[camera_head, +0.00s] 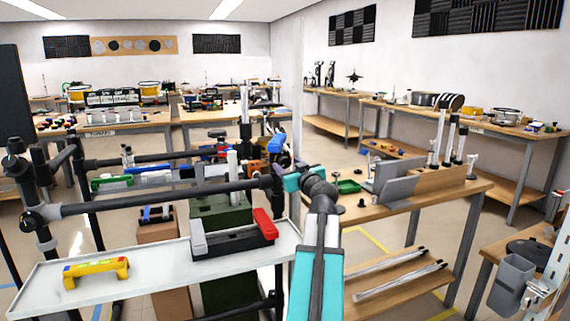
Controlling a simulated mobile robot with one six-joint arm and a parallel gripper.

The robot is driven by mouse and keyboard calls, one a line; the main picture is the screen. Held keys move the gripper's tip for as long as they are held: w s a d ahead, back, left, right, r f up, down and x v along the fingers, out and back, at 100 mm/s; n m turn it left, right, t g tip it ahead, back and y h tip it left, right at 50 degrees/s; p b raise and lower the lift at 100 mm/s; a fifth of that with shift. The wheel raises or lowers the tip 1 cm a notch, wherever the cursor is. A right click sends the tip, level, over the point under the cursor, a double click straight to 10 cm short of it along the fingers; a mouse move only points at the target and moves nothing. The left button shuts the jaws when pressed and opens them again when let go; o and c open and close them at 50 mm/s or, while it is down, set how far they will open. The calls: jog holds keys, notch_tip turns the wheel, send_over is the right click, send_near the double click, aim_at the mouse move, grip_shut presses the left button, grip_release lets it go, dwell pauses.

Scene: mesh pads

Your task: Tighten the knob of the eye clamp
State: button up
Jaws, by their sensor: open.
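A rack of black tubes (160,209) joined by black clamps stands at the left and middle. One dark clamp with a round knob (30,221) sits on its left post, and another small knob (14,147) shows higher up. I cannot tell for sure which fitting is the eye clamp. My teal and grey arm reaches up from the bottom middle to the tube's right end. My gripper (277,147) is open there, small and crowded by blue and orange shapes. Its fingertips are hard to make out, and I see nothing held in it.
A white tray shelf (150,285) on the rack carries a yellow block (96,272) and a black and red tool (232,238). Bare floor shows between benches.

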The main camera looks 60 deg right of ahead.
aim_at(286, 163)
jog(key=shift+x, duration=2.05)
jog(key=c, duration=1)
jog(key=shift+c, duration=0.2)
